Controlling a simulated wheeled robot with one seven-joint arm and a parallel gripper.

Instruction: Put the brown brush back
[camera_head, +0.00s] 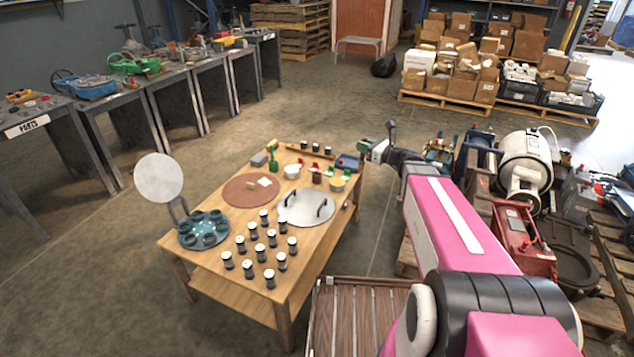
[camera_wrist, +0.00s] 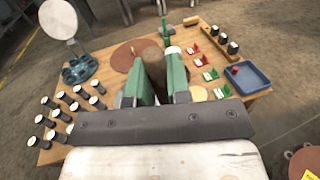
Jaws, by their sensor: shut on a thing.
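My gripper (camera_head: 365,148) is over the far right corner of the wooden table, with its green fingers pointing left. In the wrist view the fingers (camera_wrist: 160,84) are shut on a dark brown piece (camera_wrist: 153,62), which appears to be the brown brush. Its lower part is hidden between the fingers. It is held above the table (camera_head: 222,258). Behind it in the wrist view is a reddish-brown round mat (camera_wrist: 122,58), also seen in the head view (camera_head: 240,190) with a small pale item on it.
A wooden rack (camera_wrist: 213,38) with dark pegs, a blue tray (camera_wrist: 246,78) and small red and green pieces lie along the table. A silver lid (camera_head: 300,211), several dark jars (camera_head: 272,238) and a teal cup tray (camera_head: 203,242) with a raised lid fill the rest. Crowded pallets stand right.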

